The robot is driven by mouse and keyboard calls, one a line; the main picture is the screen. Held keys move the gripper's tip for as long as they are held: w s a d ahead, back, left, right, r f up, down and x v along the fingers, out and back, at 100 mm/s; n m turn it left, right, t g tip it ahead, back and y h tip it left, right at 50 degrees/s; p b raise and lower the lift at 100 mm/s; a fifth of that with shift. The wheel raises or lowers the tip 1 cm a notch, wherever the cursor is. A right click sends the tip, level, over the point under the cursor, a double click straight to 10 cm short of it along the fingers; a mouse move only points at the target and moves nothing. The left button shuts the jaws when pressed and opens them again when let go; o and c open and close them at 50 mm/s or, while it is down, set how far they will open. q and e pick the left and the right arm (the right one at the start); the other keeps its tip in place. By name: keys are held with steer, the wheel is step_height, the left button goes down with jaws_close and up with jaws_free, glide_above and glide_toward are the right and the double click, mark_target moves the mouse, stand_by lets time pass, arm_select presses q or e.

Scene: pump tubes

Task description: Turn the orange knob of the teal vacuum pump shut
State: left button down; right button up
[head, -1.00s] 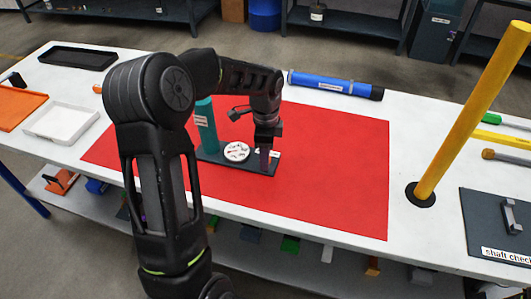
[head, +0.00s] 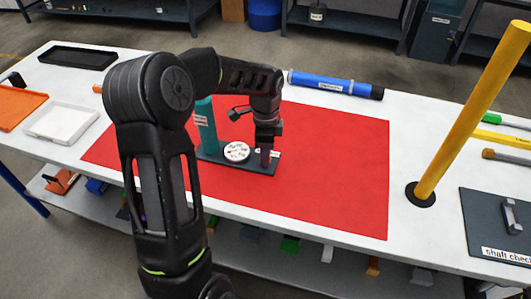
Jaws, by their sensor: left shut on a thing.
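The teal vacuum pump (head: 207,130) stands upright on a dark base plate (head: 225,164) on the red mat. A round white dial (head: 237,152) lies on the plate beside the pump. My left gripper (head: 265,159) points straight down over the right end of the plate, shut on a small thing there. The orange knob does not show clearly; the fingers cover that spot, so the grip appears to be on the knob. My left upper arm hides part of the mat's left side. My right gripper is not in view.
A blue cylinder (head: 333,84) lies behind the mat. A yellow post (head: 474,110) rises at the right, near a dark labelled board (head: 490,230). A white tray (head: 62,122) and a black tray (head: 78,57) sit at the left. The mat's right half (head: 340,160) is clear.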

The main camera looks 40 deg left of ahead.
arm_select(q)
steer(key=shift+n, duration=0.3)
steer(key=n, duration=0.3)
steer(key=shift+n+b, duration=0.3)
steer(key=shift+b, duration=0.1)
steer(key=n, duration=0.4)
steer(key=shift+w+n, duration=0.1)
steer(key=shift+n, duration=0.2)
steer(key=n, duration=0.4)
steer(key=shift+b, duration=0.35)
steer(key=n, duration=0.4)
steer(key=shift+n, duration=0.4)
steer(key=c, duration=1.1)
jaws_free()
steer(key=shift+o, duration=0.2)
